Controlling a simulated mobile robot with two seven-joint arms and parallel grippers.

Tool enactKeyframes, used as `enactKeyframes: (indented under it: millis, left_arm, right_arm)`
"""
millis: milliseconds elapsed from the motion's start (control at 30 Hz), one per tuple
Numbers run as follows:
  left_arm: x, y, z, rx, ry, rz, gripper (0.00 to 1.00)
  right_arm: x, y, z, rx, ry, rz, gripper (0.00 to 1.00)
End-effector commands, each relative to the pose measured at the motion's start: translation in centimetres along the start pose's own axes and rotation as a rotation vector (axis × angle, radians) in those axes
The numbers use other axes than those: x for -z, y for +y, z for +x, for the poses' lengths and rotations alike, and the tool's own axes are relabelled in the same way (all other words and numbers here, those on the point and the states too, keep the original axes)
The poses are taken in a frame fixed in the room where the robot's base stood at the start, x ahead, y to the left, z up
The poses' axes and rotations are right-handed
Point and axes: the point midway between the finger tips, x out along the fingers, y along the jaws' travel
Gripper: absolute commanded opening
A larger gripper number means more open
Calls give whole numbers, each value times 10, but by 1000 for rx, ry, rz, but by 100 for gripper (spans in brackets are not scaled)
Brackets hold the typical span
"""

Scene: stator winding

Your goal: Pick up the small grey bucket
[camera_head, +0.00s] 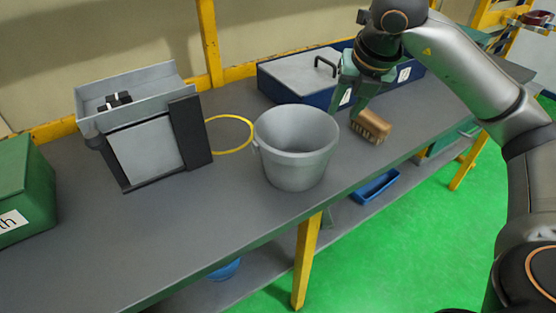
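The small grey bucket (296,172) stands upright on the dark grey workbench (225,210), near its front edge. Its open top faces up, and the inside I can see looks empty. My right gripper (345,112) comes in from the upper right and points down. Its teal fingers are apart with nothing between them, and it is just right of the bucket's rim in the picture. I cannot tell whether it touches the rim. My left gripper is not in view.
A wooden brush (370,127) lies close by the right gripper. A blue case (283,92) stands behind the bucket. A yellow ring (236,149) lies left of it, beside a grey machine (145,152). A green box (24,185) is far left. The bench front is clear.

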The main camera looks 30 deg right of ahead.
Motion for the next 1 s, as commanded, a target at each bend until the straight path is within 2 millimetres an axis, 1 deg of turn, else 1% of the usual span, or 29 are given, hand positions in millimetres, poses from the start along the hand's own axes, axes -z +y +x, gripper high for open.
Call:
enactKeyframes:
  millis: [67, 167, 400, 500, 667, 733, 900, 1000]
  left_arm:
    - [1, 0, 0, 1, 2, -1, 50]
    - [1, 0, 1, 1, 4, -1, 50]
    - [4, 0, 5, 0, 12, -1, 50]
    - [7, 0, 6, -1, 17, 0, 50]
    - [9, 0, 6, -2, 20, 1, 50]
    - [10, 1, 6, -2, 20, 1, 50]
    - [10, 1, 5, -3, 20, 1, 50]
    - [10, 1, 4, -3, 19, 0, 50]
  right_arm:
    - [-1, -2, 0, 2, -7, 10, 40]
    - [0, -3, 9, 3, -8, 15, 40]
    - [0, -4, 52, 5, -6, 13, 40]
    - [-1, -3, 64, 3, -8, 13, 40]
    - [0, -3, 75, 3, -7, 13, 40]
    - [1, -5, 82, 4, -7, 13, 40]
    - [4, -8, 108, 4, -6, 12, 40]
    - [4, -8, 119, 2, -6, 13, 40]
